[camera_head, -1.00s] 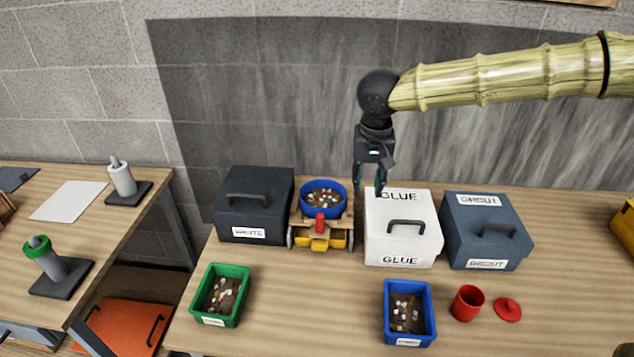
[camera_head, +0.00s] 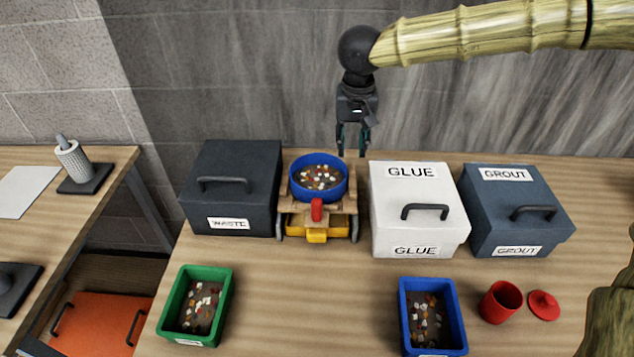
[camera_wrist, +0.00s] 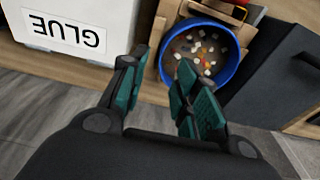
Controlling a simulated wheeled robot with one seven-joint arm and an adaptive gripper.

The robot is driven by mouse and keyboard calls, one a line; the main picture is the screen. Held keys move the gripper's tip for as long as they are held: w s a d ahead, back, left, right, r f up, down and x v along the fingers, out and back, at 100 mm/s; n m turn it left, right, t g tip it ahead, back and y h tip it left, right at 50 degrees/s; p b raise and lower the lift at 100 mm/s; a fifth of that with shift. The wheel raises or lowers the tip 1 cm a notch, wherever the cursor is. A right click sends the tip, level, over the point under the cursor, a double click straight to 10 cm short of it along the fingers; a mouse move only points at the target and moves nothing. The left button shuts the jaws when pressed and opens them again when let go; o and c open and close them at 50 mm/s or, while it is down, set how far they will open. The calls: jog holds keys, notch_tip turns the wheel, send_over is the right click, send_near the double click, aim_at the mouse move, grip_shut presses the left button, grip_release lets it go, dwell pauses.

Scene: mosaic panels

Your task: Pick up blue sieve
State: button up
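The blue sieve (camera_head: 318,178) is a round blue bowl-like ring holding dark material with several small coloured pieces. It sits on a wooden stand (camera_head: 294,204) between the black waste box and the white glue box. In the wrist view the sieve (camera_wrist: 232,70) is just beyond the right fingers. My gripper (camera_head: 352,152) is open and empty, pointing down behind and to the right of the sieve, apart from it. In the wrist view my gripper's teal-padded fingers (camera_wrist: 158,95) are spread with nothing between them.
A black waste box (camera_head: 232,185) stands left of the stand, a white glue box (camera_head: 415,210) right of it, then a blue-grey grout box (camera_head: 515,210). A green bin (camera_head: 168,318), a blue bin (camera_head: 459,325), a red cup (camera_head: 500,302) and a red lid (camera_head: 543,305) are in front.

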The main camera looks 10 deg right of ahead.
jog(key=f, duration=0.1)
jog(key=p, duration=0.1)
send_over(345, 171)
jog(key=s, duration=0.1)
notch_tip(345, 171, down, 5)
jog(key=shift+w+f+p, duration=0.2)
jog(key=shift+f+p, duration=0.3)
jog(key=shift+f, duration=0.55)
jog(key=shift+w+f+p, duration=0.2)
jog(key=shift+f+p, duration=0.3)
jog(key=shift+f, duration=1.05)
grip_shut()
